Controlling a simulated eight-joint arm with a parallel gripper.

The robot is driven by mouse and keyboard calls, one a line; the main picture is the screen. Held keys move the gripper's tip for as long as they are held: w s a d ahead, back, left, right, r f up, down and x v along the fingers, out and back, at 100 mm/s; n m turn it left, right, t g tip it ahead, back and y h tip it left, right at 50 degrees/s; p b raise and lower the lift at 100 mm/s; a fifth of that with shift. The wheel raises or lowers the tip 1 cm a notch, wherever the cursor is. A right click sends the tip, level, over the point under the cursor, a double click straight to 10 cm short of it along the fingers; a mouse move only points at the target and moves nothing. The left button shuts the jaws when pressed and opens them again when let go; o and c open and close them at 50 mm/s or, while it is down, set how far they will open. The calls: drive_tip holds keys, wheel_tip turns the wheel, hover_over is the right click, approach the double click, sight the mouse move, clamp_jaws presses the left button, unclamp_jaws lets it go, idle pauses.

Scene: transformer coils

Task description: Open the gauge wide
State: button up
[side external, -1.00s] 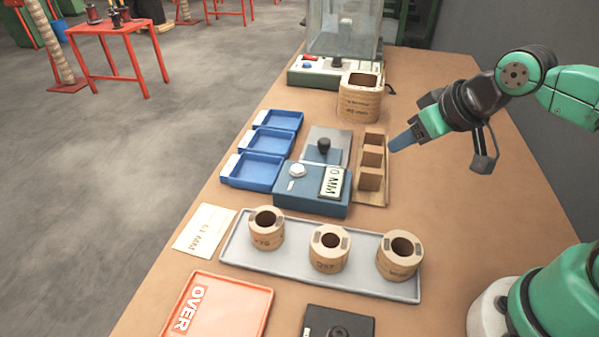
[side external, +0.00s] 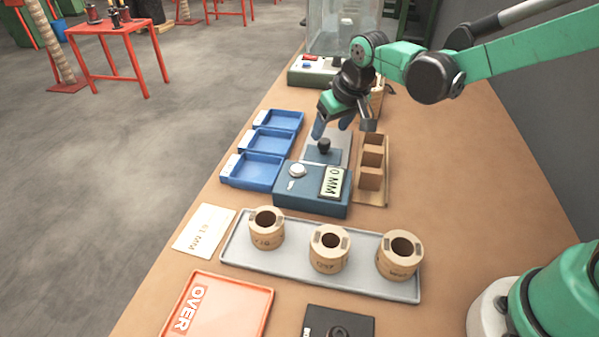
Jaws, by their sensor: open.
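The gauge (side external: 310,199) is a blue box with a white knob (side external: 297,171) and a tilted display (side external: 333,182) that reads "0 MM". Behind the box lies a grey plate (side external: 312,151) with a black knob (side external: 324,145) standing on it. My gripper (side external: 331,129) is open and empty, pointing down. Its bluish fingers are over the back part of the plate, at or just above the black knob in the picture. I cannot tell whether they touch the knob. The arm hides part of the coil behind it.
Three blue trays (side external: 252,170) stand left of the gauge, a wooden slotted rack (side external: 372,171) right of it. In front, a grey tray (side external: 287,272) holds three coils. A card marked "61 MM" (side external: 204,231) and an orange "OVER" tray (side external: 226,306) lie front left. The right tabletop is clear.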

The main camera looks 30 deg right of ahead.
sight(324, 140)
drive_tip(key=shift+x, duration=2.1)
clamp_jaws()
